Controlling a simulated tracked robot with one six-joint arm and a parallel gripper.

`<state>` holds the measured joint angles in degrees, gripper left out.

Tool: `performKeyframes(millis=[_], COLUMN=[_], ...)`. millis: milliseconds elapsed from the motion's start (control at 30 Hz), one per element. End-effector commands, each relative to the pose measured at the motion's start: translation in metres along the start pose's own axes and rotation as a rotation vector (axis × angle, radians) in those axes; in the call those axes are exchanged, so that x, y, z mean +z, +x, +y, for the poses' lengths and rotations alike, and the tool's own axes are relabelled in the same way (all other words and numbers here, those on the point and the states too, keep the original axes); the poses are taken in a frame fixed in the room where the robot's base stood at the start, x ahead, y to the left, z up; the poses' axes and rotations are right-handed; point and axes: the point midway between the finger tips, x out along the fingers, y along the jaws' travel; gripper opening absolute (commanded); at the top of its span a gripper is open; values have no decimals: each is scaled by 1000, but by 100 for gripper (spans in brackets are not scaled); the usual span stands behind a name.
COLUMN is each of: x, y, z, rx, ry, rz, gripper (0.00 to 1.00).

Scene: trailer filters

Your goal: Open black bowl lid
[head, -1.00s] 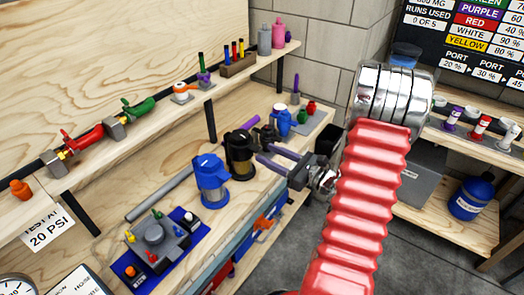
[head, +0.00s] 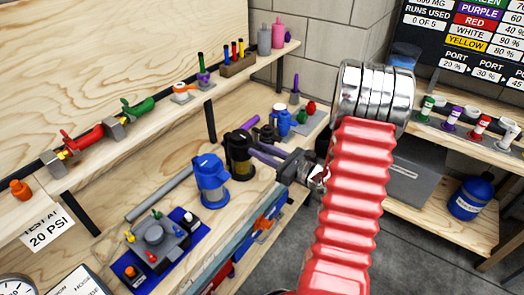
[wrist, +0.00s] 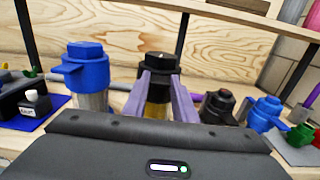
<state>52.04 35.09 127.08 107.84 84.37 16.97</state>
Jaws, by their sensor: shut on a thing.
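The black bowl lid (head: 240,146) sits on a filter with an amber bowl on the wooden bench in the head view. In the wrist view the black lid (wrist: 159,63) is straight ahead, with the amber bowl (wrist: 157,105) below it. My gripper (head: 252,151) reaches in from the right with its purple fingers at the black-lidded filter. In the wrist view my gripper (wrist: 159,84) has one finger on each side of it, shut on it around the lid's lower part. The lid is upright and on the bowl.
A blue-lidded filter (head: 211,178) stands close on the left. A grey block on a blue mat (head: 160,241) lies nearer. A shelf with valves (head: 96,136) runs behind.

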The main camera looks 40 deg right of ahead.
Motion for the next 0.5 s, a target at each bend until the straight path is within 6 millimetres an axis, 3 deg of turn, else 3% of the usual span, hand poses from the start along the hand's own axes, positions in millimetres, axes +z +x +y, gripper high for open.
performKeyframes(millis=[300, 500], x=[0, 0], y=[0, 0], z=[-1, -1], rx=[-1, -2], ry=[-1, -1], rz=[0, 0], gripper=[0, 0])
